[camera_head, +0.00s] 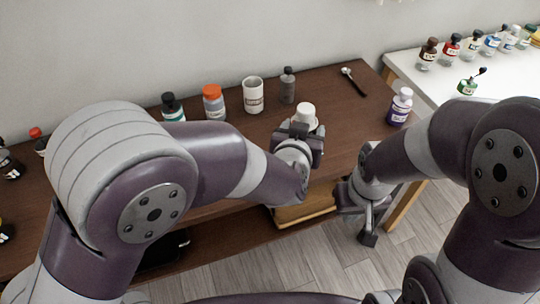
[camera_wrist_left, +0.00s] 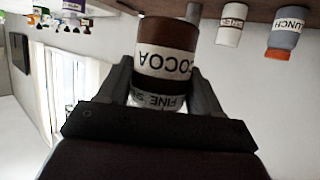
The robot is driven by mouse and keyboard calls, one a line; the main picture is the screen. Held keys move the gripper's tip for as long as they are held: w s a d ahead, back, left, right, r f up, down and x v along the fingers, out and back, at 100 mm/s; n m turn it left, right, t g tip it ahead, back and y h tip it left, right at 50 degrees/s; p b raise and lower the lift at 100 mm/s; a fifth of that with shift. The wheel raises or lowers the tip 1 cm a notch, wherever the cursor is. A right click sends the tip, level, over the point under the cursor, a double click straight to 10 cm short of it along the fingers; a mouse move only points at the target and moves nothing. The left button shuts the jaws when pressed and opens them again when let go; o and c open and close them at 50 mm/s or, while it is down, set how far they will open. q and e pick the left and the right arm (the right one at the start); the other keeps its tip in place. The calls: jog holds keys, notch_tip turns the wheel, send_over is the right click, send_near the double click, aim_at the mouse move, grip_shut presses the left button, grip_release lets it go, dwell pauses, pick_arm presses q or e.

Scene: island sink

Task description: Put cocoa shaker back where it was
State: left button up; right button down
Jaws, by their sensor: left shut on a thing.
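The cocoa shaker (camera_wrist_left: 167,45) has a brown body with a COCOA label in the left wrist view, where the picture is upside down. My left gripper (camera_wrist_left: 160,85) is shut on it, with one dark finger on each side. In the head view the shaker's white top (camera_head: 305,112) shows beyond my left gripper (camera_head: 300,132), over the front part of the brown wooden table (camera_head: 335,125). The gripper hides its lower part, so I cannot tell if it touches the table. My right gripper (camera_head: 363,215) is empty and open, low in front of the table's edge.
Along the back stand a dark-capped bottle (camera_head: 172,107), an orange-lidded jar (camera_head: 214,102), a white cup (camera_head: 253,95) and a grey bottle (camera_head: 287,86). A spoon (camera_head: 353,81) and a purple bottle (camera_head: 400,107) are at right. A white counter (camera_head: 430,83) holds several bottles.

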pick_arm(q)
jog(key=shift+w+a+f, duration=0.1)
jog(key=shift+w+f, duration=0.1)
jog(key=shift+f, duration=0.25)
jog(key=shift+w+a+f, duration=0.1)
jog(key=shift+w+f, duration=0.1)
jog(key=shift+f, duration=0.2)
jog(key=w+a+f, duration=0.2)
jog(key=a, duration=0.1)
jog(key=w+a+f+b, duration=0.1)
jog(key=a+f, duration=0.1)
jog(key=w+a+f, duration=0.2)
jog(key=a, duration=0.1)
jog(key=shift+w+a+b, duration=0.3)
jog(key=shift+b, duration=0.1)
jog(key=shift+a+f, duration=0.2)
jog(key=shift+f, duration=0.05)
notch_tip(320, 180, down, 3)
jog(key=shift+f, duration=0.35)
pick_arm(e)
jog(key=shift+w+d+f, duration=0.1)
jog(key=shift+w+f, duration=0.1)
jog(key=shift+f, duration=0.8)
pick_arm(q)
jog(key=shift+b, duration=0.3)
pick_arm(e)
jog(key=shift+s, duration=0.1)
